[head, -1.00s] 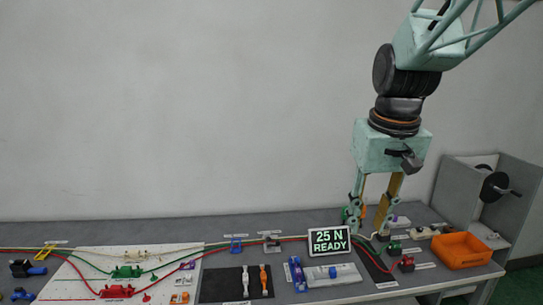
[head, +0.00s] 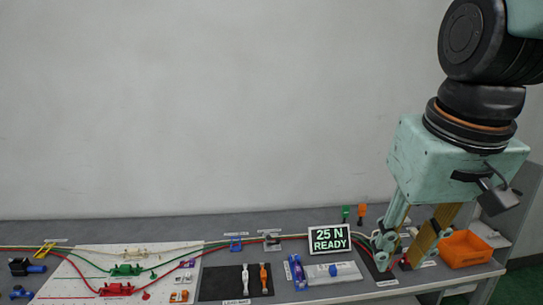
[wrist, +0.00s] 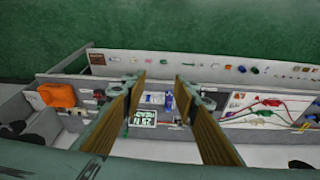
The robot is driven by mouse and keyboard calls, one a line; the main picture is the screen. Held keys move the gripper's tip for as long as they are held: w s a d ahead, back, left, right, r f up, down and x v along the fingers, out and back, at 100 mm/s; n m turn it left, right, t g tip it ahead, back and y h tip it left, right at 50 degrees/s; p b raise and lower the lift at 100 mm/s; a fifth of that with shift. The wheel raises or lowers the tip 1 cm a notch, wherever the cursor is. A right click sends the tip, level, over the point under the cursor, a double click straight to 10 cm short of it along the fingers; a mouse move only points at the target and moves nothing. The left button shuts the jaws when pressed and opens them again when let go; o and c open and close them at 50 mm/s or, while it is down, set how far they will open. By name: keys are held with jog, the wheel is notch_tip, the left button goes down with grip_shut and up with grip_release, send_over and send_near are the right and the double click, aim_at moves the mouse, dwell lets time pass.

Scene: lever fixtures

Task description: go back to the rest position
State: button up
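My gripper (head: 396,262) is on the right side of the head view, in front of the right part of the bench. Its two fingers point down and stand apart with nothing between them. In the wrist view my gripper (wrist: 160,85) is open too, with its tan fingers on both sides of the bench middle. The fingers hide part of the black pad and the small parts at the right of the bench. I cannot tell the exact height above the bench.
An orange bin (head: 466,250) stands just right of my gripper. The display (head: 329,239) reads "25 N READY" to its left. Green (head: 346,213) and orange (head: 362,211) uprights stand behind. A white board (head: 75,262) with cables lies at left. Above the bench's left is free room.

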jog(key=s+f, duration=0.1)
jog(key=s, duration=1.1)
jog(key=shift+s+a+f+t+b, duration=0.15)
jog(key=shift+s+f+t+b, duration=0.15)
jog(key=shift+f+t+b, duration=0.1)
jog(key=shift+w, duration=0.1)
dwell(1.3)
